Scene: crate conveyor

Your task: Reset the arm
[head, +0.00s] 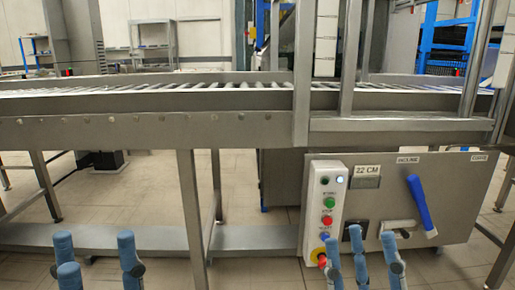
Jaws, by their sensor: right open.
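My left gripper (98,262) shows at the bottom left of the head view. Its blue-tipped fingers point up and stand apart, with nothing between them. My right gripper (362,258) shows at the bottom, right of the middle. Its blue-tipped fingers also point up, spread and empty. Both grippers appear in front of and below the conveyor (150,130). The lower parts of both grippers and the arms are cut off by the bottom edge.
The roller conveyor spans the view, with metal legs (190,205) and a low beam (100,236) below. A control box (455,190) with a blue lever (419,203) and a button panel (324,205) stands behind my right gripper. Tiled floor shows between the legs.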

